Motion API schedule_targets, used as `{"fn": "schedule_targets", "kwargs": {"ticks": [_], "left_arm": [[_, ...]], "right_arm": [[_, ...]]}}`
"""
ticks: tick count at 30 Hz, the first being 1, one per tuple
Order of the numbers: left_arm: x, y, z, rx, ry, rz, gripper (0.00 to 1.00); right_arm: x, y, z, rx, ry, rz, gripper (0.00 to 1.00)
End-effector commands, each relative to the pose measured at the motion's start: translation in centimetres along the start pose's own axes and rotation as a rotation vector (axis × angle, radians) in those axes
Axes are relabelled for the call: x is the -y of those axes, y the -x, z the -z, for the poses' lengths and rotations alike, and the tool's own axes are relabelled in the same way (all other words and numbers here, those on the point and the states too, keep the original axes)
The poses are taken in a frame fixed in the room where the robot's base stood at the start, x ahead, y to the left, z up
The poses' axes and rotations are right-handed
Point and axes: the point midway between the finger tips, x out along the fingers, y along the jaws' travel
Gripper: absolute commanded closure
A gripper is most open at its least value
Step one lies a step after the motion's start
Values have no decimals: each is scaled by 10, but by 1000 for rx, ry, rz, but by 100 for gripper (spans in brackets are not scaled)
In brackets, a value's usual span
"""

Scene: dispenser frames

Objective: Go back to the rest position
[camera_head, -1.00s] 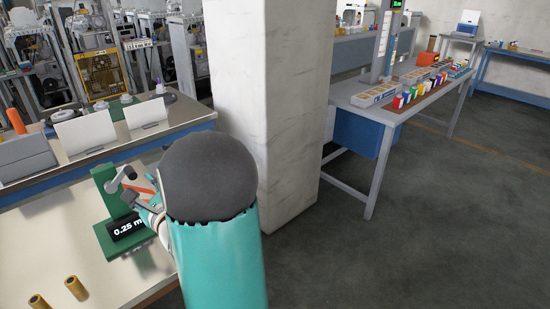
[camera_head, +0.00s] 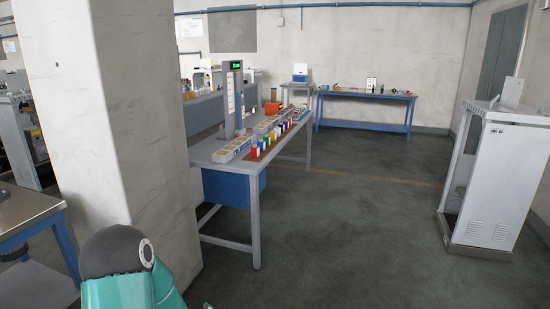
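Neither of my grippers shows in the camera_head view now. A teal and dark grey link of my own arm (camera_head: 125,265) stands at the bottom left, in front of the foot of a white pillar (camera_head: 120,120). Its gripper end is out of the picture. What the grippers hold, if anything, is hidden.
A grey workbench (camera_head: 235,172) with coloured boxes stands beyond the pillar. A blue-framed table (camera_head: 365,96) is at the back wall. A white cabinet (camera_head: 495,180) stands at the right. A bench edge (camera_head: 25,212) shows at the left. The middle floor is clear.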

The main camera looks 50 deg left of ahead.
Motion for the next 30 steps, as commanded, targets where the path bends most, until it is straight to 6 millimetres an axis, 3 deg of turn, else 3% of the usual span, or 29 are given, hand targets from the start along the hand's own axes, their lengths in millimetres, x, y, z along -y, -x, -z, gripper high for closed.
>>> {"fn": "schedule_targets", "kwargs": {"ticks": [1, 5, 8, 11, 15, 18, 21, 24, 30], "left_arm": [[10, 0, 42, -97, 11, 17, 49], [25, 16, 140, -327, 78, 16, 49], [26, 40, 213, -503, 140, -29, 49], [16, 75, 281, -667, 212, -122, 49], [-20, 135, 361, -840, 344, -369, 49], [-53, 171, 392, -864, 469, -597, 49], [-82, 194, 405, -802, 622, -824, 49], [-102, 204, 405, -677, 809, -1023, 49], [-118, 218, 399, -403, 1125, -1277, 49]], "right_arm": [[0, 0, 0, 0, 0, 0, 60], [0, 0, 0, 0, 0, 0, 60], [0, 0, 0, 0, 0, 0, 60], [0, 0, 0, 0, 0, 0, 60], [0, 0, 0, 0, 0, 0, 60], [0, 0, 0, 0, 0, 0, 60], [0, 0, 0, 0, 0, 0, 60], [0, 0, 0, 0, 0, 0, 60], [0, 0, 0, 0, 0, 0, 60]]}}
